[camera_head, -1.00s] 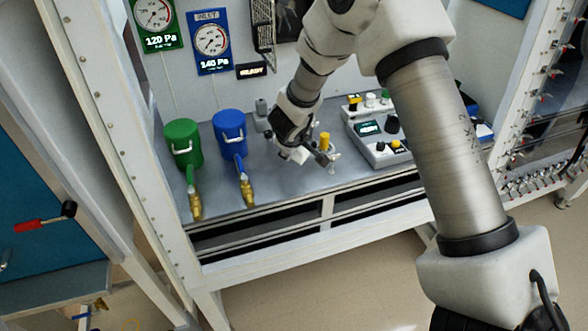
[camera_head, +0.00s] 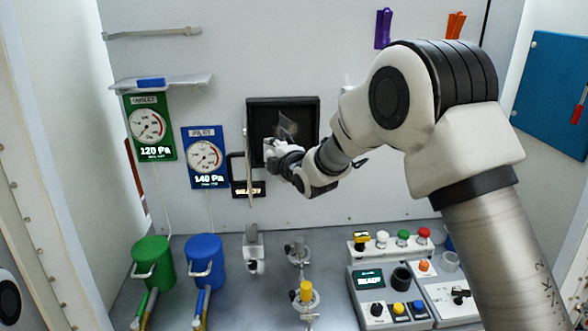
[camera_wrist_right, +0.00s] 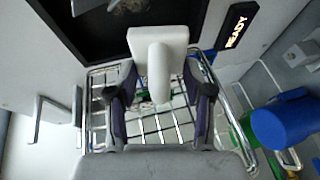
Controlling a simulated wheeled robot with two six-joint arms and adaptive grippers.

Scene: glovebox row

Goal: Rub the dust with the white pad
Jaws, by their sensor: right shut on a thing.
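A black square panel (camera_head: 258,114) is on the back wall, and a pale grey smear of dust (camera_head: 287,124) shows on it. In the right wrist view the dust (camera_wrist_right: 130,5) is at the top edge, above the pad, on the dark panel. The white pad (camera_wrist_right: 137,40) has a rounded handle. My right gripper (camera_wrist_right: 157,90) is shut on that handle. In the head view my right gripper (camera_head: 277,156) is at the panel's lower left part, below the dust. I cannot tell whether the pad touches the panel. My left gripper is not in view.
A wire grille (camera_wrist_right: 170,128) lies below the gripper in the wrist view. Green (camera_head: 153,262) and blue (camera_head: 204,260) canisters stand at left on the bench. A control box (camera_head: 366,280) and a button strip (camera_head: 390,242) stand at right. Gauges (camera_head: 206,157) hang left of the panel.

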